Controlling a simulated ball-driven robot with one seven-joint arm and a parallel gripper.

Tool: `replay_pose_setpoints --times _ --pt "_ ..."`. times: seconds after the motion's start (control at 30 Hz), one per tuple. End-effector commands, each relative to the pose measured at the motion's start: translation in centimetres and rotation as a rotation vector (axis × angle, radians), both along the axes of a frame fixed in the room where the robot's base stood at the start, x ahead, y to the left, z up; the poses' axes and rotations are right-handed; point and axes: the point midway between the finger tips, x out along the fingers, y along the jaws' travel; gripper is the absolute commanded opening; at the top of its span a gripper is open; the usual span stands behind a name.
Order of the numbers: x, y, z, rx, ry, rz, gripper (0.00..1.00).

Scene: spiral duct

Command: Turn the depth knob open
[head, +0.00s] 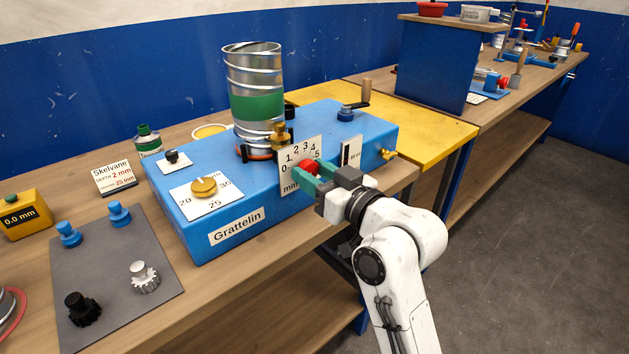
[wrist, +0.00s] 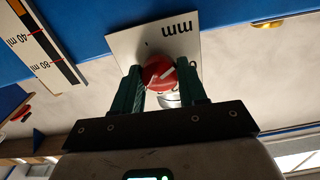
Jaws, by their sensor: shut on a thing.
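The red depth knob (head: 309,166) sits on the front face of the blue Grattelin machine (head: 345,126), in front of a white dial plate (head: 286,162) marked 0 to 5 and mm. My gripper (head: 306,180) reaches it from the right with its green fingers. In the wrist view, my gripper (wrist: 161,88) has one finger on each side of the red knob (wrist: 158,72), shut on it. A white pointer line shows on the knob. The fingers and the knob hide part of the plate, so I cannot tell the exact reading.
A brass knob (head: 204,187) on a 20–30 dial sits on the machine's top left. A spiral metal duct (head: 255,85) with a green band stands behind. A brass tap (head: 387,153) sticks out at the right end. A grey mat (head: 110,250) holds several knobs.

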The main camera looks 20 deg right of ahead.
Motion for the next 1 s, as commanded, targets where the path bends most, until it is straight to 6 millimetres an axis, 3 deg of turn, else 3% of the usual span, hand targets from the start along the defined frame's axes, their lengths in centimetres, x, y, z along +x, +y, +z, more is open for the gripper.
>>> replay_pose_setpoints --times 1.0 --pt "0.04 -0.05 -0.66 -0.878 -0.276 0.003 0.11"
